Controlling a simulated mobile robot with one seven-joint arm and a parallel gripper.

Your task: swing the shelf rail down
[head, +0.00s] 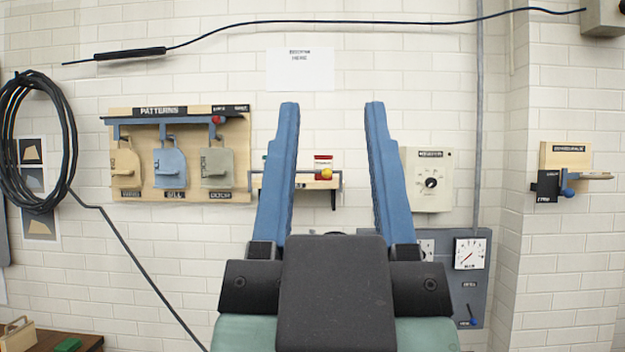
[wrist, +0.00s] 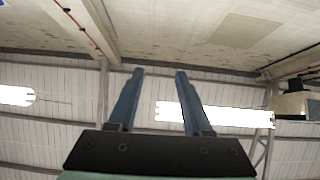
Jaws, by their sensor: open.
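The small wooden wall shelf (head: 312,184) shows in the head view between my gripper's fingers, its left part hidden behind the left finger. A thin grey-blue shelf rail (head: 305,172) runs level across its front, with a yellow knob (head: 326,173) near its right end. A red and white tin (head: 322,161) stands behind the rail. My gripper (head: 332,105) is open and empty, its two blue fingers pointing up in front of the wall. In the wrist view my gripper (wrist: 160,71) is open against ceiling and windows; no rail shows there.
A patterns board (head: 136,190) with its own blue bar and red knob (head: 217,120) hangs left. A dial box (head: 440,195) and gauge panel (head: 483,275) are to the right. A bracket with a blue knob (head: 567,191) is far right. A coiled black cable (head: 68,150) hangs left.

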